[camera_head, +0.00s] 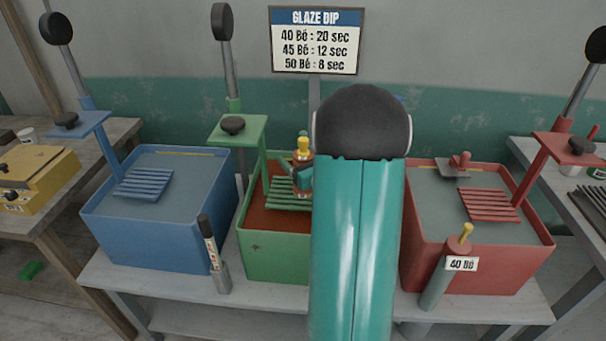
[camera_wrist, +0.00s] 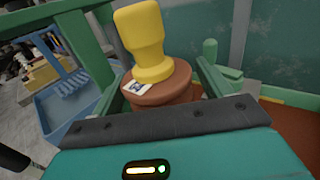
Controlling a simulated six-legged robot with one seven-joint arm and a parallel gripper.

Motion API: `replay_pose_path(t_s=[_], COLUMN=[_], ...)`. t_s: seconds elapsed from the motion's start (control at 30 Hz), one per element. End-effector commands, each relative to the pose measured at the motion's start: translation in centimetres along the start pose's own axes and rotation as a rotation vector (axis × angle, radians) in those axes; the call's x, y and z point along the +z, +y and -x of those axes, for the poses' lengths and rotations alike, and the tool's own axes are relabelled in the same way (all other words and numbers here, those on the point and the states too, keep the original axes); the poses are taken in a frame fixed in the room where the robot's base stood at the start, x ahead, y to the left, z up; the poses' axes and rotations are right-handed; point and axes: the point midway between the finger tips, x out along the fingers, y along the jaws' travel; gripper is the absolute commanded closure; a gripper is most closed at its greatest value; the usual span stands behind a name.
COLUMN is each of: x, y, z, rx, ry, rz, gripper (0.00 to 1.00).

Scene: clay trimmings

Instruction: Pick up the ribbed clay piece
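A brown clay piece with a yellow knobbed top (camera_head: 302,170) stands upright at the green rack (camera_head: 286,200) of the green tank (camera_head: 275,257). I take it as the ribbed clay piece, but its ribs are hard to make out. In the wrist view its brown body (camera_wrist: 160,92) carries a small white label, and its yellow top rises toward the camera. My gripper (camera_wrist: 165,85) has a green finger on either side of the body. Whether the fingers touch it is unclear. My teal arm hides the tank's right side in the head view.
A blue tank (camera_head: 155,240) stands left and a red tank (camera_head: 475,270) right, each with a rack and lever post. A marker in a holder (camera_head: 214,258) and a cylinder labelled 40 Bé (camera_head: 440,280) stand in front.

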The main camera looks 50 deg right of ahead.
Motion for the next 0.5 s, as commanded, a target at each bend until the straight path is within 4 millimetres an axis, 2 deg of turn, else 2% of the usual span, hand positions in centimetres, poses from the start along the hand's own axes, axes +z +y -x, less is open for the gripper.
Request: replay_pose_path(t_s=[0.03, 0.07, 0.3, 0.37, 0.5], x=[0.01, 0.00, -0.01, 0.13, 0.12], y=[-0.04, -0.04, -0.02, -0.04, -0.03], z=[-0.02, -0.05, -0.06, -0.09, -0.07], rx=[-0.001, -0.001, -0.001, 0.000, 0.000], ry=[0.000, 0.000, 0.000, -0.003, -0.003], rz=[0.000, 0.000, 0.000, 0.001, 0.001], gripper=[0.32, 0.38, 0.85, 0.94, 0.94])
